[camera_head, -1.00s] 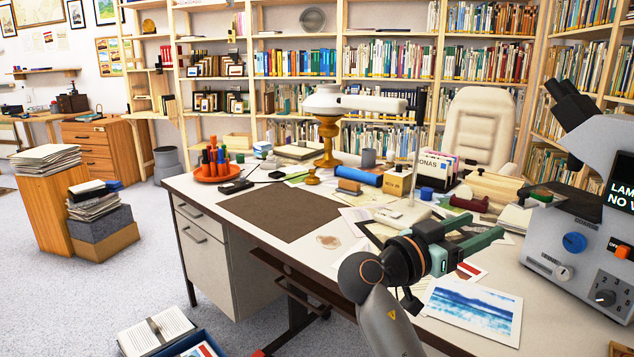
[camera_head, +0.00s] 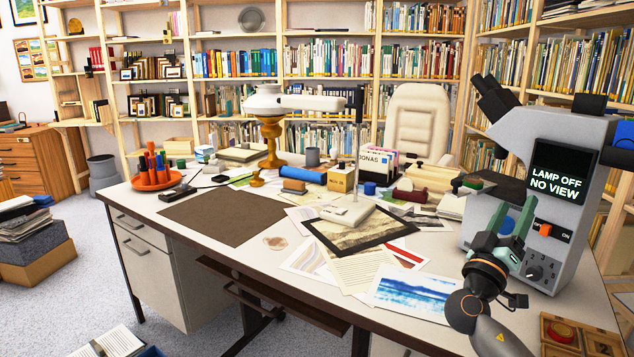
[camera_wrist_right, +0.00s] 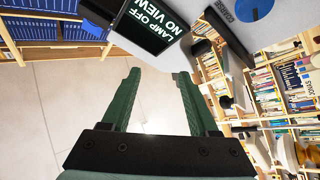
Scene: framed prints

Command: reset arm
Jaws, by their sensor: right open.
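My right gripper (camera_head: 511,220) is at the lower right of the head view, in front of the grey microscope (camera_head: 566,150). Its two green fingers are apart, with nothing between them. In the right wrist view the open fingers (camera_wrist_right: 158,76) point up the picture toward a pale surface. My left gripper is not in view. A dark-framed print (camera_head: 350,236) lies on the desk (camera_head: 300,322), left of my right gripper. A blue seascape print (camera_head: 416,291) lies nearer the front edge, just left of my right arm.
The microscope's screen (camera_head: 559,172) reads "LAMP OFF NO VIEW". A wooden box (camera_head: 580,335) is at the lower right. A lamp (camera_head: 271,135), an orange pot tray (camera_head: 156,181) and boxes crowd the desk's back. A brown mat (camera_head: 222,216) lies bare at left.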

